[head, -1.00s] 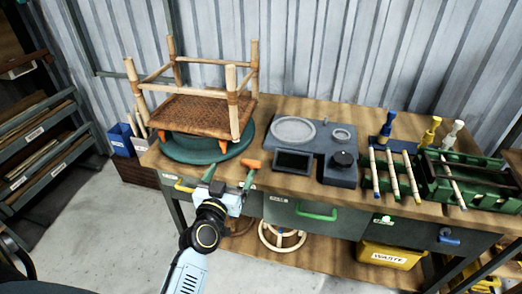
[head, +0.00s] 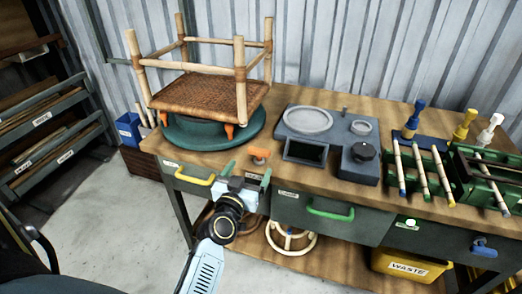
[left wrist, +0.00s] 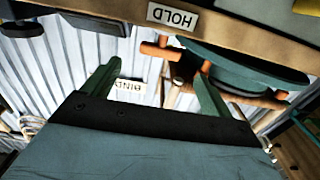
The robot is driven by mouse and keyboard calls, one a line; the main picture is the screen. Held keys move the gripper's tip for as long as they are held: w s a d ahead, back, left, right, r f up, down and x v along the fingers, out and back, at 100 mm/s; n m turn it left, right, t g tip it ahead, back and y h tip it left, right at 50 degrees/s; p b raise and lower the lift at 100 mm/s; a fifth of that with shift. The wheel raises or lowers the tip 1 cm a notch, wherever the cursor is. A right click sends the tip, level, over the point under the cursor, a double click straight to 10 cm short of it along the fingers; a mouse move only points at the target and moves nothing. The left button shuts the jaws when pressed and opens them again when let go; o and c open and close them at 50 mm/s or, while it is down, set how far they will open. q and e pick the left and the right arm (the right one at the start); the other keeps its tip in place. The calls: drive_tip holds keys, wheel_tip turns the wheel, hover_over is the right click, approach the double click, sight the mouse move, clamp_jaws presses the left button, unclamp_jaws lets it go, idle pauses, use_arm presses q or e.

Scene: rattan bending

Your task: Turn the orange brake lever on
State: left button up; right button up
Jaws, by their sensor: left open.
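The orange brake lever (head: 260,153) sits at the front edge of the bench top, just right of the green turntable (head: 180,146). In the left wrist view the lever (left wrist: 160,49) appears upside down near the HOLD label, roughly between the fingers and beyond their tips. My left gripper (head: 247,173) is open and empty, its green fingers in front of and slightly below the lever. The fingers (left wrist: 157,72) are spread wide in the wrist view. I see no clear contact with the lever. My right gripper is out of view.
A rattan stool frame (head: 205,97) stands on the turntable. A yellow drawer handle (head: 195,178) and a green one (head: 330,212) stick out from the bench front close to my left gripper. A grey device (head: 362,165) stands to the right.

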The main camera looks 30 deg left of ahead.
sight(258, 154)
use_arm(q)
drive_tip(key=b+x, duration=0.1)
drive_tip(key=x, duration=0.9)
drive_tip(key=shift+a+b, duration=0.1)
drive_tip(key=shift+b, duration=0.2)
drive_tip(key=shift+w+a, duration=0.1)
drive_tip(key=shift+w, duration=0.4)
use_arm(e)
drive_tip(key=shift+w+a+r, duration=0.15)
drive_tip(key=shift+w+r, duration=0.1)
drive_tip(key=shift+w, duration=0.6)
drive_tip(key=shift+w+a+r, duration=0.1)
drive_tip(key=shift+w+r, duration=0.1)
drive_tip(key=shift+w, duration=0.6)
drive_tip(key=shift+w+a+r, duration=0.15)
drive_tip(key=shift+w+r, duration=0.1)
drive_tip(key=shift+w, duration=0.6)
use_arm(q)
drive_tip(key=c, duration=1)
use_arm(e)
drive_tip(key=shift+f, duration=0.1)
